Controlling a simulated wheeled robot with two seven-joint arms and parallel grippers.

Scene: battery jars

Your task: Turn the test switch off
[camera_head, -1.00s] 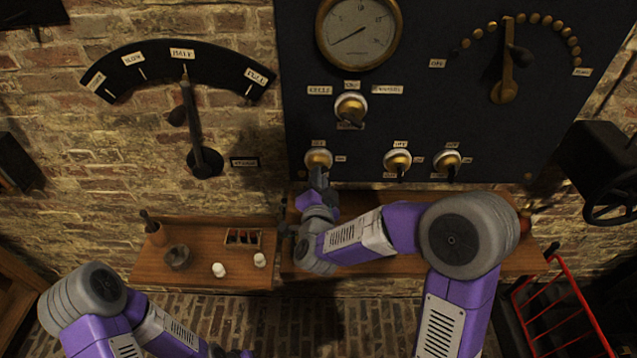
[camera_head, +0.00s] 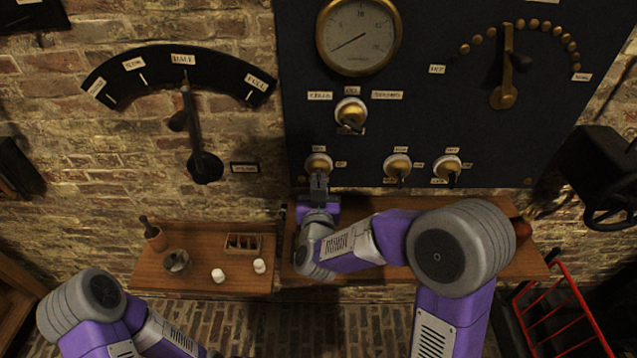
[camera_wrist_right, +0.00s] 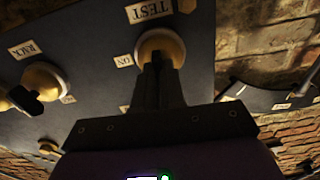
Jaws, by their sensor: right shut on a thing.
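The test switch (camera_head: 318,162) is a round brass knob on a pale base at the lower left of the dark panel. In the right wrist view its brass dome (camera_wrist_right: 160,45) shows under an upside-down TEST label (camera_wrist_right: 149,10), with an ON label (camera_wrist_right: 124,60) to its left. My right gripper (camera_head: 319,178) is at the switch from below, its fingers (camera_wrist_right: 158,75) shut on the switch's lever. The fingers hide most of the lever, so its exact position is unclear. My left arm shows at the bottom left, but its gripper is out of view.
Two similar switches (camera_head: 397,165) (camera_head: 452,168) are to the right, and another (camera_head: 351,113) is above. A gauge (camera_head: 358,36) and a dial lever (camera_head: 505,75) are higher on the panel. A wooden shelf (camera_head: 205,285) with small jars is below left.

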